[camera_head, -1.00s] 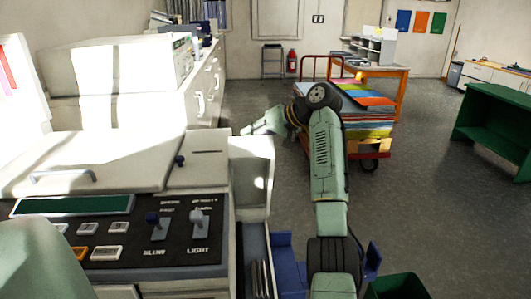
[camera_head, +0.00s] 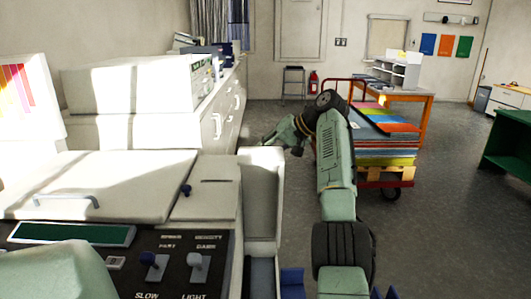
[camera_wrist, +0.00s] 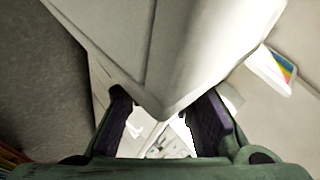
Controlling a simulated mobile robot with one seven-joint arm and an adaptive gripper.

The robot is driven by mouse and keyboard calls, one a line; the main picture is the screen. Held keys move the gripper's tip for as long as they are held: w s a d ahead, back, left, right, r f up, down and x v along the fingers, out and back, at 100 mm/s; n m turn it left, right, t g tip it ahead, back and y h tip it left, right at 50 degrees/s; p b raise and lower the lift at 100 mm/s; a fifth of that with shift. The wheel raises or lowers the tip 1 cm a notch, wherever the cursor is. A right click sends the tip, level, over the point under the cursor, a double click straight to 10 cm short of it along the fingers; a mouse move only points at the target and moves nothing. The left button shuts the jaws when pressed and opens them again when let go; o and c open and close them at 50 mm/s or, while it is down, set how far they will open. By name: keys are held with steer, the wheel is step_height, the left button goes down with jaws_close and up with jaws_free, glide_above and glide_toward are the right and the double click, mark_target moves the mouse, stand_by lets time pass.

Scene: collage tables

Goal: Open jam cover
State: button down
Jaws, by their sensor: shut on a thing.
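The copier (camera_head: 90,180) is a large pale machine at left, with a dark control panel (camera_head: 110,262) at its front. A pale upright cover panel (camera_head: 263,195), seemingly the jam cover, stands at its right side, with a narrow dark gap below and beside it. My gripper (camera_head: 272,138) is at the panel's far upper end, partly hidden. In the wrist view a pale panel corner (camera_wrist: 165,70) fills the middle, and my gripper's dark fingers (camera_wrist: 163,118) are on both sides of it, shut on it. How far the cover stands open is hard to tell.
A cart (camera_head: 385,172) with coloured boards stands just beyond my arm on the right. A green bench (camera_head: 507,150) is at the far right. Grey floor (camera_head: 430,190) is free between them. White cabinets (camera_head: 222,110) line the wall behind the copier.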

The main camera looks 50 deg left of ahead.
steer(key=shift+f, duration=0.45)
steer(key=c, duration=1.6)
jaws_free()
steer(key=shift+o, duration=1)
steer(key=shift+r, duration=0.1)
steer(key=shift+r, duration=0.15)
steer(key=v, duration=1.1)
steer(key=shift+w+d+r, duration=0.2)
steer(key=shift+d+r, duration=0.05)
steer(key=shift+r, duration=0.05)
steer(key=shift+w, duration=0.1)
